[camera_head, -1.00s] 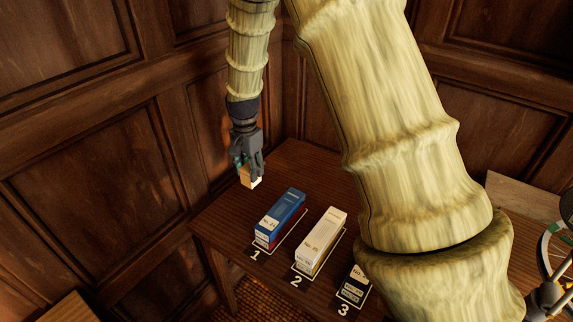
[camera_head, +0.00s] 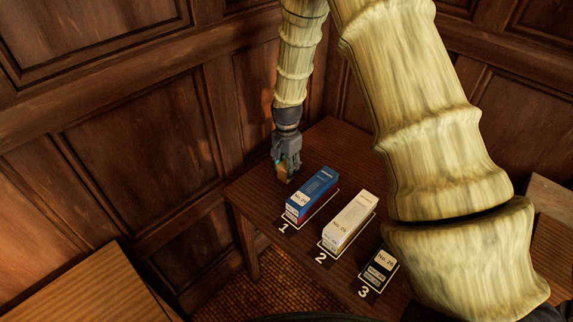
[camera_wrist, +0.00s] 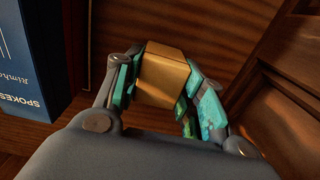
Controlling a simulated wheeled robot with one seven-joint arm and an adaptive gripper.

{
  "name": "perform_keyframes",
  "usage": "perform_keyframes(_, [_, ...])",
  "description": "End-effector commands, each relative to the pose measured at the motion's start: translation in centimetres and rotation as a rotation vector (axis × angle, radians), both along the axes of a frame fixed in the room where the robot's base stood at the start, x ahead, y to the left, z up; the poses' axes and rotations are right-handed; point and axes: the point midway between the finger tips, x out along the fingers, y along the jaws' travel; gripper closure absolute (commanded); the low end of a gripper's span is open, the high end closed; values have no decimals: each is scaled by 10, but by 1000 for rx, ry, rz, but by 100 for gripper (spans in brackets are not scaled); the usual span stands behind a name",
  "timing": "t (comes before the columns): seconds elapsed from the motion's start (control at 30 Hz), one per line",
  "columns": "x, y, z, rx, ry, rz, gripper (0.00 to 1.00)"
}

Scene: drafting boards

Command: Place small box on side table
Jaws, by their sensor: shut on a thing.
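The small box (camera_wrist: 163,77) is tan and held between the teal-padded fingers of my gripper (camera_wrist: 158,85) in the wrist view. In the head view my gripper (camera_head: 286,172) points down over the left edge area of the dark wooden side table (camera_head: 345,150). There the box (camera_head: 283,173) is mostly hidden by the fingers. It is just left of and behind the blue box. I cannot tell whether the box touches the tabletop.
A blue box (camera_head: 314,191), a white box (camera_head: 351,218) and a dark box (camera_head: 380,268) stand in outlined spots marked 1, 2 and 3. The blue box (camera_wrist: 28,65) is close left in the wrist view. Panelled walls (camera_head: 135,125) border the table. The tabletop behind the boxes is clear.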

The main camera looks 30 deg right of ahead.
Motion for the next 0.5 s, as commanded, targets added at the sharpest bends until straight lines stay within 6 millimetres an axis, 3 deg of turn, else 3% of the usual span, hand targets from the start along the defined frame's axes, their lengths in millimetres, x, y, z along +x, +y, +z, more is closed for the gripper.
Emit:
perform_keyframes(0.3, [0, 0, -2, 0, 0, 0, 85])
perform_keyframes(0.33, [0, 0, -2, 0, -1, 0, 59])
perform_keyframes(0.43, [0, 0, -2, 0, -1, 0, 40])
perform_keyframes(0.5, [0, 0, -2, 0, -1, 0, 39])
